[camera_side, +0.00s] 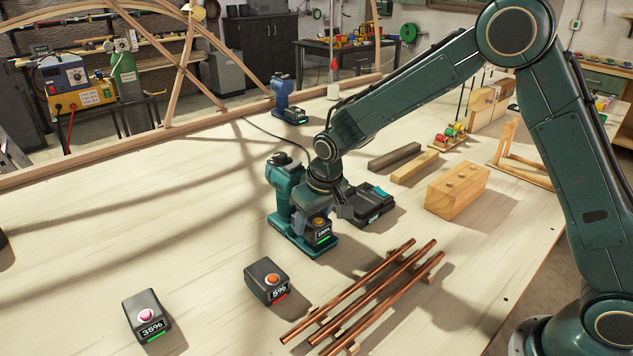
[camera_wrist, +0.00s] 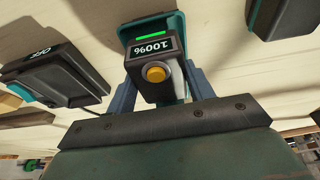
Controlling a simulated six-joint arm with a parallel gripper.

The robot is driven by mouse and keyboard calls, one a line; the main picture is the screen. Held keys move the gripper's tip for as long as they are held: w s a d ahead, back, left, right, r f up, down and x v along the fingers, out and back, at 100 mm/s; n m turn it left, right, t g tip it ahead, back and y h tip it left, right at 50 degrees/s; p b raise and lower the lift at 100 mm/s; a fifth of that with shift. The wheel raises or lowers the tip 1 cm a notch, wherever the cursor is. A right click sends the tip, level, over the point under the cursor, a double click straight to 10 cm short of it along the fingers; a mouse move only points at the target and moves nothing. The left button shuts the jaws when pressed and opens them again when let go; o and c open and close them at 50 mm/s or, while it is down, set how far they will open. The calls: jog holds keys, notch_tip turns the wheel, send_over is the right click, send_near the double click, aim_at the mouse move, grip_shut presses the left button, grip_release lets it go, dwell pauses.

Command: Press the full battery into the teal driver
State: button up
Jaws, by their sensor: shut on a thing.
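The full battery (camera_side: 318,233) is a dark block with an orange button, a "100%" display and a green bar; it also shows in the wrist view (camera_wrist: 152,59). My gripper (camera_wrist: 160,85) is shut on it, one blue-grey finger on each side. The teal driver (camera_side: 284,182) stands upright on the bench. The battery is at the driver's teal foot (camera_side: 291,239), which shows behind it in the wrist view (camera_wrist: 176,24). I cannot tell whether the battery is fully seated, as my gripper hides part of the joint.
A dark box marked "OFF" (camera_side: 366,204) with a teal switch stands close to the right of my gripper. Batteries marked "35%" (camera_side: 147,315) and "5%" (camera_side: 268,283) lie in front. Copper rods (camera_side: 362,298) rest front right; a blue driver (camera_side: 284,99) stands behind. The bench's left is mostly clear.

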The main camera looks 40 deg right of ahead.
jog(key=shift+f, duration=1.05)
dwell(1.8)
jog(key=o, duration=1.3)
jog(key=shift+r, duration=3.5)
jog(key=shift+s+r, duration=0.1)
